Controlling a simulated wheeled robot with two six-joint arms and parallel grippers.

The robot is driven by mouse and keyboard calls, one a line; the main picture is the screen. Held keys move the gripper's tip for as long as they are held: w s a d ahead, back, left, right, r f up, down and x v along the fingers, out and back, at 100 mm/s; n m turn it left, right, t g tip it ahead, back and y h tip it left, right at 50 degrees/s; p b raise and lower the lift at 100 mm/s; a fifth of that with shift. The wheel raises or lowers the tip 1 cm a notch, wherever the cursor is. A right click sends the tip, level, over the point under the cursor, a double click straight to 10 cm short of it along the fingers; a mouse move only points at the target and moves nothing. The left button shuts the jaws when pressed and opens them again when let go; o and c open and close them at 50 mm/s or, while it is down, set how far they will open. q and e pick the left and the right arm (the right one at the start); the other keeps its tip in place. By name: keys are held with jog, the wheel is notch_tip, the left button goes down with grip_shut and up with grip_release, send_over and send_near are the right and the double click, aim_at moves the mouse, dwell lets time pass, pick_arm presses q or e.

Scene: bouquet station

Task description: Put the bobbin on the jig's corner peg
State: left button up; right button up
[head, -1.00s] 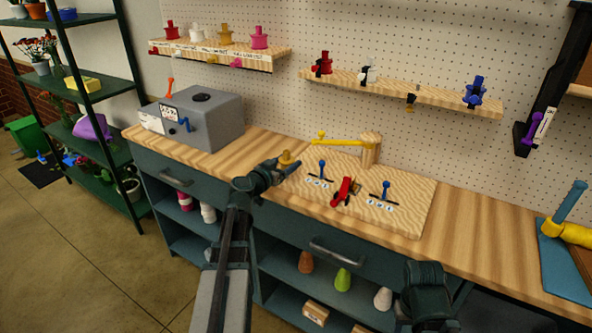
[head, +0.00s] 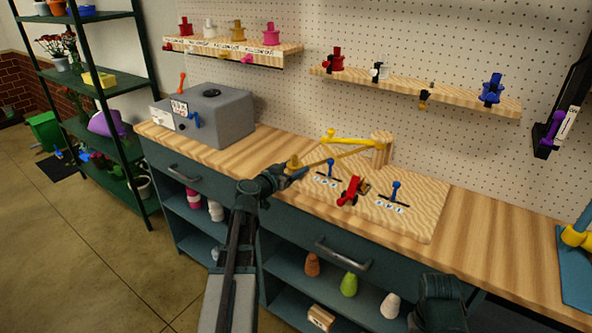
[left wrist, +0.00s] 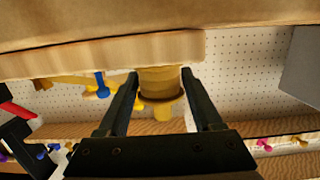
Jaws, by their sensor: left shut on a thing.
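The gold-yellow bobbin (head: 294,161) is in my left gripper (head: 284,172), above the left corner of the pale wooden jig board (head: 415,220). In the left wrist view the bobbin (left wrist: 160,85) sits between the two dark fingers (left wrist: 160,92), which are shut on it. A tan strand (head: 335,157) runs from near the bobbin to the wooden post (head: 381,148) at the jig's back. I cannot make out a corner peg; the gripper and bobbin cover that corner. My right arm's dark end (head: 438,302) is low at the right; its fingers do not show clearly.
The jig carries a yellow arm (head: 345,139), blue-knobbed levers (head: 396,188) and a red clamp (head: 350,190). A grey box machine (head: 215,115) stands left on the bench. Shelves with spools (head: 238,50) hang behind. The bench (head: 490,225) right of the jig is clear.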

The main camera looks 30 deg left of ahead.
pick_arm(q)
jog(key=shift+f, duration=0.2)
jog(key=o, duration=1.4)
jog(key=shift+c, duration=0.2)
jog(key=shift+r, duration=0.2)
jog(key=shift+s+r, duration=0.1)
jog(key=shift+s, duration=0.1)
jog(key=s+r+p, duration=0.1)
jog(key=s+p, duration=0.1)
jog(key=s, duration=0.9)
jog(key=shift+s+a+r, duration=0.2)
jog(key=shift+a+r, duration=0.15)
jog(key=shift+a, duration=0.1)
